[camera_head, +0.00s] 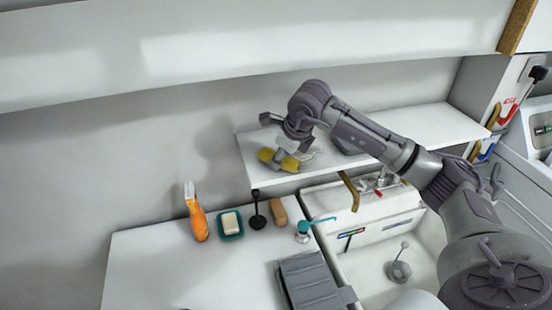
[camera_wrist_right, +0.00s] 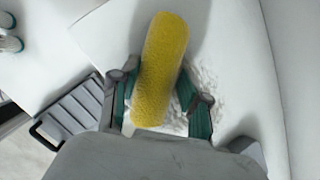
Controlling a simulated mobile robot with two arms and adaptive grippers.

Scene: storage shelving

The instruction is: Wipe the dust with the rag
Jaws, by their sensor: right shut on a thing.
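A yellow rag (camera_head: 287,163), rolled or block-like in shape, is held over the white shelf (camera_head: 400,124). In the right wrist view the rag (camera_wrist_right: 160,70) sits between the fingers of my right gripper (camera_wrist_right: 160,100), which is shut on it. My right gripper (camera_head: 288,150) is near the left end of the shelf in the head view. Grey speckled dust (camera_wrist_right: 205,90) lies on the white surface beside the rag, on its right in the wrist view. I cannot tell whether the rag touches the surface. My left gripper is not in view.
Below the shelf, a counter (camera_head: 150,270) holds an orange spray bottle (camera_head: 198,218), a soap dish (camera_head: 231,226), a black plunger-like tool (camera_head: 257,215), a brown block (camera_head: 278,212) and a grey rack (camera_head: 308,282). A white sink (camera_head: 370,265) stands right of it. A large white panel (camera_head: 250,50) overhangs above.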

